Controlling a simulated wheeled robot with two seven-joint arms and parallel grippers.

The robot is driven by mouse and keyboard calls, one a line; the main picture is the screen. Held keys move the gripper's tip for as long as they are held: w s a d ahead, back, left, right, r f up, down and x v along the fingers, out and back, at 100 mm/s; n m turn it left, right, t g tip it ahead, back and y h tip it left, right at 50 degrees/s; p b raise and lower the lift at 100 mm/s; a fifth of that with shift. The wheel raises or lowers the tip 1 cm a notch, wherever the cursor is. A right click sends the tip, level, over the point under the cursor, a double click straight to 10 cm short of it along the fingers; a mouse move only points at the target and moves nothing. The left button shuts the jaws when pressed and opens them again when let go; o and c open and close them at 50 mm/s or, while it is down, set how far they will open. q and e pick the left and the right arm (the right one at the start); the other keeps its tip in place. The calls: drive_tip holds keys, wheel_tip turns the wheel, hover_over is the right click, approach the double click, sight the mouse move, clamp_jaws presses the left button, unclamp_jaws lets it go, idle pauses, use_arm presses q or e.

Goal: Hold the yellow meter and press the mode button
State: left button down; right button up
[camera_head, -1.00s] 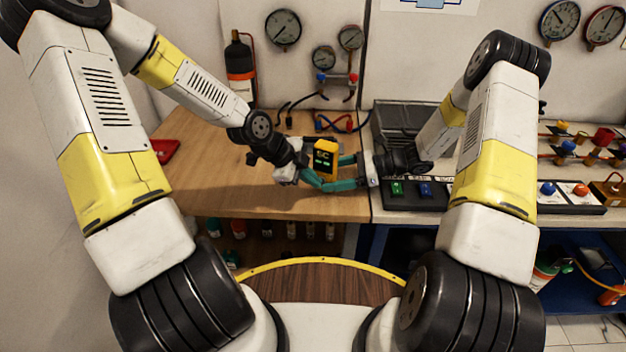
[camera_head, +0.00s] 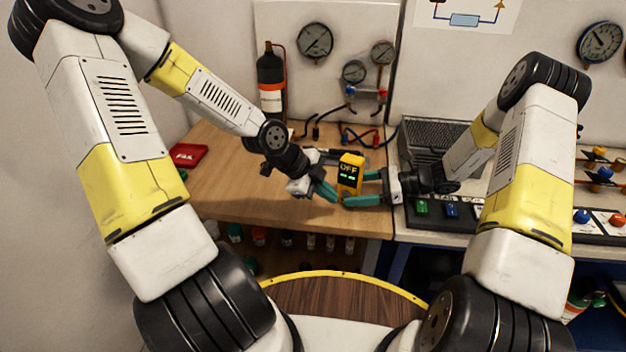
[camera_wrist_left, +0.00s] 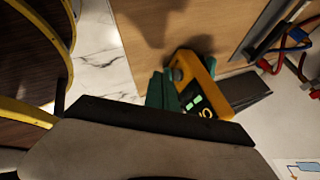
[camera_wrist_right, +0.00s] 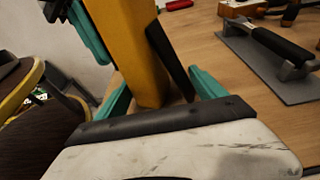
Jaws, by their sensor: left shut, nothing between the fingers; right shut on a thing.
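In the right wrist view the meter's yellow body (camera_wrist_right: 142,60) stands between the teal fingers. My left gripper (camera_head: 328,191) is shut and empty, close to the meter's left front. In the left wrist view its teal fingers (camera_wrist_left: 162,92) are beside the meter (camera_wrist_left: 206,84), near a round dark knob on its face. I cannot tell whether they touch it. The mode button is not clearly identifiable.
A red box (camera_head: 186,156) lies on the bench (camera_head: 225,190) at the left. A black bottle (camera_head: 271,80) and several gauges are at the back wall. Coloured cables (camera_head: 360,136) lie behind the meter. A panel with coloured buttons (camera_head: 450,211) is below my right arm.

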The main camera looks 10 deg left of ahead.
use_arm(q)
drive_tip(key=v, duration=0.8)
use_arm(e)
drive_tip(key=shift+w+d+f, duration=0.15)
drive_tip(key=shift+d, duration=0.05)
idle(0.3)
drive_tip(key=o, duration=0.9)
drive_tip(key=shift+o, duration=0.2)
